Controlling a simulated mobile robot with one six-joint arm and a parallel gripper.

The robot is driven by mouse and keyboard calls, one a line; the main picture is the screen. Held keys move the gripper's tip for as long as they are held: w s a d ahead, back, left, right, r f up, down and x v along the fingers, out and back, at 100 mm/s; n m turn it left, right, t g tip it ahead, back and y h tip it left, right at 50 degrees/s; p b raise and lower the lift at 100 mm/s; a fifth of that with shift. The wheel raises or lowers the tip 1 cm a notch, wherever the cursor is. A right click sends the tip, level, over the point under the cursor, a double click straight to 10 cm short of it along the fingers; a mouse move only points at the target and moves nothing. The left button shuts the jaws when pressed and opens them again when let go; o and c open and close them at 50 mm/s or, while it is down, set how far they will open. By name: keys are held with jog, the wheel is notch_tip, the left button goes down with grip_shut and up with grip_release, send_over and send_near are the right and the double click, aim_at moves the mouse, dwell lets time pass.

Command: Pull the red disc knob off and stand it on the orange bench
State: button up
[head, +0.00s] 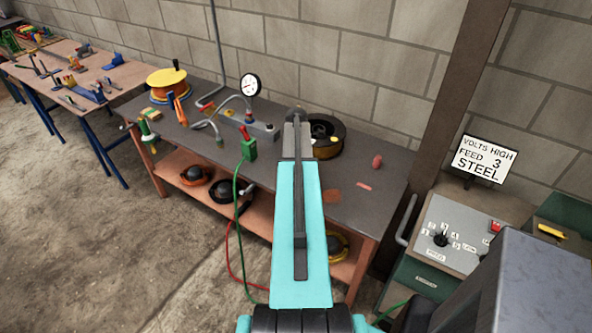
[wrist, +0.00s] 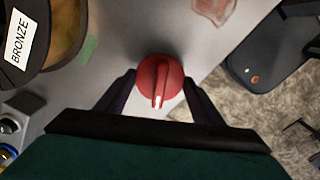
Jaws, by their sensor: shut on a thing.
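In the wrist view the red disc knob (wrist: 148,72) sits between the two dark fingers of my gripper (wrist: 160,82), which is shut on it. A raised ridge with a white mark runs across its face. A grey top lies behind it, with a soft shadow above the knob. I cannot tell whether the knob touches that top. In the head view my teal arm reaches over the bench (head: 350,205), which has a dark grey top and an orange-brown frame. The arm hides the knob and fingertips there.
A dark spool (head: 327,128) stands close right of my arm; it shows with a BRONZE label in the wrist view (wrist: 22,38). A pink-red piece (head: 376,161) lies further right. A control box (head: 450,235) stands right.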

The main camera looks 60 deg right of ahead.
jog(key=shift+f+b, duration=0.55)
jog(key=shift+f, duration=0.85)
jog(key=shift+f, duration=0.15)
jog(key=o, duration=1.5)
jog(key=shift+c, duration=0.2)
notch_tip(320, 180, up, 14)
jog(key=b, duration=0.4)
jog(key=shift+a+f, duration=0.1)
jog(key=shift+f, duration=0.05)
dwell(0.4)
